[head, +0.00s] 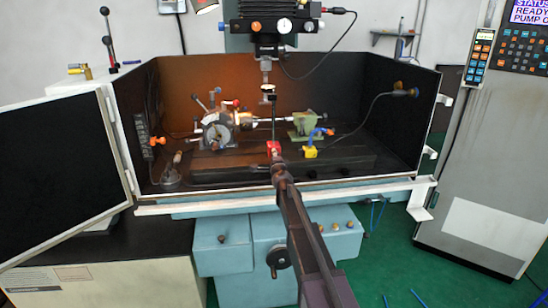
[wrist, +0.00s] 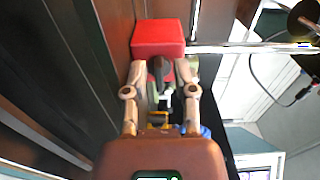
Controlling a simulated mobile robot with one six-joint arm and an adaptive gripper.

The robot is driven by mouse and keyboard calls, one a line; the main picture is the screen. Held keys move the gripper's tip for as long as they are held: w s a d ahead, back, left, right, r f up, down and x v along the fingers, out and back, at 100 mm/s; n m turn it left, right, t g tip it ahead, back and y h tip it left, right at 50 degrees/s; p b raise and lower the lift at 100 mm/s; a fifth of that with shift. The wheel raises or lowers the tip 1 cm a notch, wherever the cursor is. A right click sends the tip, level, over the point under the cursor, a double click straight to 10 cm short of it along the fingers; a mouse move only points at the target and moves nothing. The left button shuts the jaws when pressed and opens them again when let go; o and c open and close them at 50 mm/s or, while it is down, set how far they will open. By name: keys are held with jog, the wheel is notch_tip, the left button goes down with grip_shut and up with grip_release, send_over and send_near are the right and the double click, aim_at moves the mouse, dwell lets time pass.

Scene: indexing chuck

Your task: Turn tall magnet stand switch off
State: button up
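The tall magnet stand has a red block base (head: 273,147) on the machine table, with a thin dark upright post (head: 274,118) above it. In the wrist view the red base (wrist: 158,32) is just beyond my fingertips. A dark switch lever (wrist: 158,70) shows on its near face, between the fingers. My gripper (wrist: 160,70) is open, one finger on each side of the lever, with gaps visible. I cannot tell whether the fingertips touch the base.
A yellow base with a blue arm (head: 309,152) stands close to the right. A grey indexing chuck (head: 218,130) is at left, a green tailstock (head: 306,123) behind. The machine spindle (head: 266,65) hangs above. Dark enclosure walls (head: 385,95) surround the table.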

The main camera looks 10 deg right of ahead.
jog(key=shift+m, duration=0.4)
